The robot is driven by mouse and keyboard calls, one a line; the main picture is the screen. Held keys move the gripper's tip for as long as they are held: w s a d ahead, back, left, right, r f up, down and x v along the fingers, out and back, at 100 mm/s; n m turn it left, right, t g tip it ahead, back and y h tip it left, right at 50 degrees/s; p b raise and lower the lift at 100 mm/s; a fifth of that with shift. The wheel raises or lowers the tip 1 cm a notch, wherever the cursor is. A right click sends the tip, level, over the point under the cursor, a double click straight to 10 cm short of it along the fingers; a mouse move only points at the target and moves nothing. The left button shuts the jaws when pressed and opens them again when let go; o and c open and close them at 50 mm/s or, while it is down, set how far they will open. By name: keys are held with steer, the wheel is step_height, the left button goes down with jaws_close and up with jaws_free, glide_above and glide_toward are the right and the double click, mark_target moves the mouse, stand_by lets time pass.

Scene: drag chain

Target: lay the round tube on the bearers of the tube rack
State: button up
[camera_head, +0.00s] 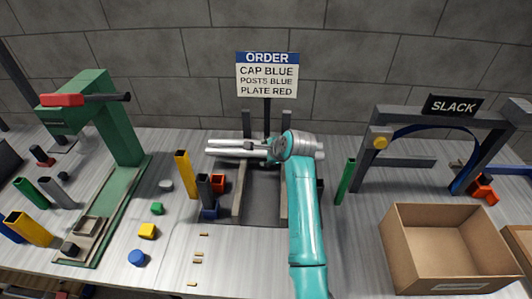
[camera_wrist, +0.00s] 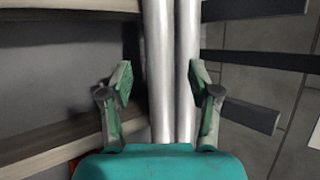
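Two silvery tubes (camera_head: 228,152) lie side by side, level, across the back part of the tube rack. I cannot tell which is the task's round tube. The rack has two pale bearers (camera_head: 238,195) running front to back, with dark upright posts (camera_head: 286,118) behind. In the wrist view both tubes (camera_wrist: 172,60) run between the spread fingers of my gripper (camera_wrist: 162,80). The right finger is close to the right tube; a clear gap separates the left finger from the left tube.
Several coloured tubes stand left of the rack, including a yellow one (camera_head: 182,174); a green one (camera_head: 345,182) stands right. A cardboard box (camera_head: 450,245) is at the right front. An order sign (camera_head: 267,75) stands behind the rack. A green press (camera_head: 105,130) is at left.

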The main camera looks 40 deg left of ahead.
steer(key=v, duration=1.2)
